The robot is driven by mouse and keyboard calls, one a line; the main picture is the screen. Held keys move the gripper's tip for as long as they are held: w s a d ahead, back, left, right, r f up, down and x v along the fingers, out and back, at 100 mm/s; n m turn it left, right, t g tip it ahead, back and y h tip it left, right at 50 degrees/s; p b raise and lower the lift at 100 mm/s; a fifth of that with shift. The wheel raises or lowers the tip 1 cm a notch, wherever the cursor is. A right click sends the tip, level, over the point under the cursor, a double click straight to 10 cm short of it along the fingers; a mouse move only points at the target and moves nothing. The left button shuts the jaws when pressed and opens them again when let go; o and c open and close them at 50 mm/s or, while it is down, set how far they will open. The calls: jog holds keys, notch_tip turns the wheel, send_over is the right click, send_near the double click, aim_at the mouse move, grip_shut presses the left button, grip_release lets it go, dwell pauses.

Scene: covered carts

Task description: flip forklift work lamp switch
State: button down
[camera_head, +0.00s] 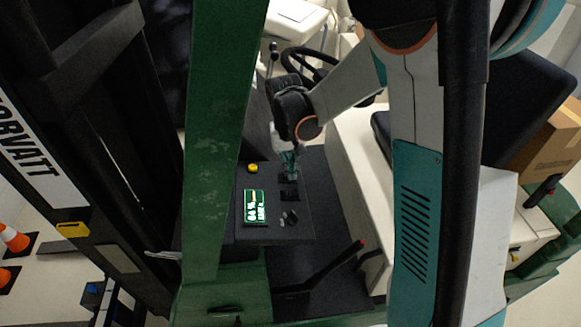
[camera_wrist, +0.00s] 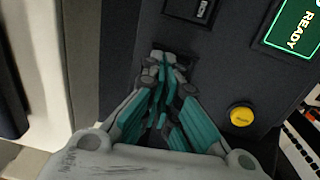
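A dark forklift console (camera_head: 270,233) carries a row of small dark switches. One switch (camera_head: 289,195) lies just in front of my gripper (camera_head: 290,177), and it also shows at the top of the wrist view (camera_wrist: 202,9). Another switch (camera_head: 290,216) is closer to the console's front edge. I cannot read which label marks the work lamp. My gripper, seen in the wrist view (camera_wrist: 167,66), has its teal fingers drawn together at a grey switch plate (camera_wrist: 188,65) on the panel. The fingertips hide most of that plate, and I cannot see whether anything is between them or whether they touch it.
A lit green display (camera_head: 255,206) and a yellow button (camera_head: 253,168) sit left of the switches. A green mast post (camera_head: 219,150) stands left of the console. A steering wheel (camera_head: 315,60) is behind my gripper. A red-tipped lever (camera_head: 335,264) is at the front right.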

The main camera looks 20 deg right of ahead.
jog(key=shift+w+a, duration=0.15)
jog(key=shift+a, duration=0.6)
jog(key=shift+r, duration=0.1)
notch_tip(320, 180, up, 14)
jog(key=a+p, duration=0.1)
jog(key=a, duration=0.1)
jog(key=shift+w+p, duration=0.2)
jog(key=shift+p, duration=0.2)
